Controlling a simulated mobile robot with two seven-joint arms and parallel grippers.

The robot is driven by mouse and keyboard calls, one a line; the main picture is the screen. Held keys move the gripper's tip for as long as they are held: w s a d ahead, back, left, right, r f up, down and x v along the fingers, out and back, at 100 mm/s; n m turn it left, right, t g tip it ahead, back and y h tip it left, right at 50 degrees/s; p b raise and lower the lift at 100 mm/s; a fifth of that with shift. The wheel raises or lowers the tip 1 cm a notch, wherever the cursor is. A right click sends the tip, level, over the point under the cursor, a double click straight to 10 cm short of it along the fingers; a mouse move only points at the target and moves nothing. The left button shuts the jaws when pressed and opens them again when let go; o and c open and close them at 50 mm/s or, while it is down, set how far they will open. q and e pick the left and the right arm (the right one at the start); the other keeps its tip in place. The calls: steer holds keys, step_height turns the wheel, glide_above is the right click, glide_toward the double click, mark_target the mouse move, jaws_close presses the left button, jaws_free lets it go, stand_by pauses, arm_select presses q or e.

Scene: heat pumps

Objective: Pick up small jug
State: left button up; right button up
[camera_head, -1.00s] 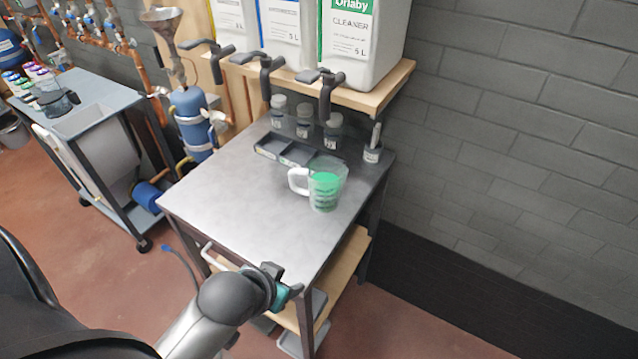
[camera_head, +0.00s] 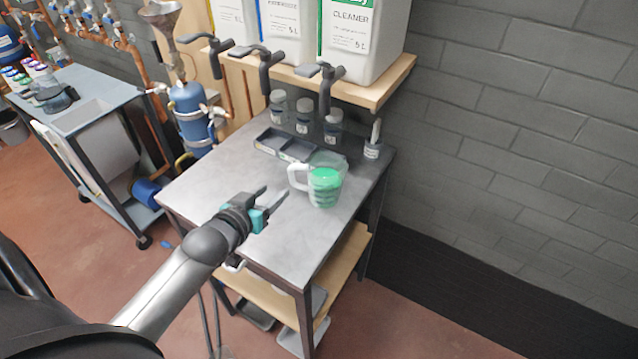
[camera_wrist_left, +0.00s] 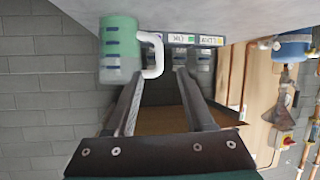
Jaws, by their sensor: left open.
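The small jug (camera_head: 325,184) is clear with green liquid or markings and a white handle on its left side. It stands upright on the metal table (camera_head: 215,178), near its right side. My left gripper (camera_head: 271,198) is open and empty over the table, to the left of the jug and apart from it, with its fingers pointing toward the handle side. In the left wrist view the jug (camera_wrist_left: 120,52) appears upside down at upper left, its handle near the left fingertip. The right gripper is not in view.
A dark divided tray (camera_head: 283,146) and several small jars (camera_head: 303,117) stand behind the jug. A cup with a tool (camera_head: 373,148) is at the back right. Taps (camera_head: 325,88) hang from the shelf (camera_head: 375,92) holding large canisters. The table's front left is clear.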

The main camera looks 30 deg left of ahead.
mark_target(290, 177)
arm_select(q)
steer(key=shift+b+x, duration=1.2)
steer(key=shift+x, duration=4.3)
jaws_close()
steer(key=shift+r, duration=0.1)
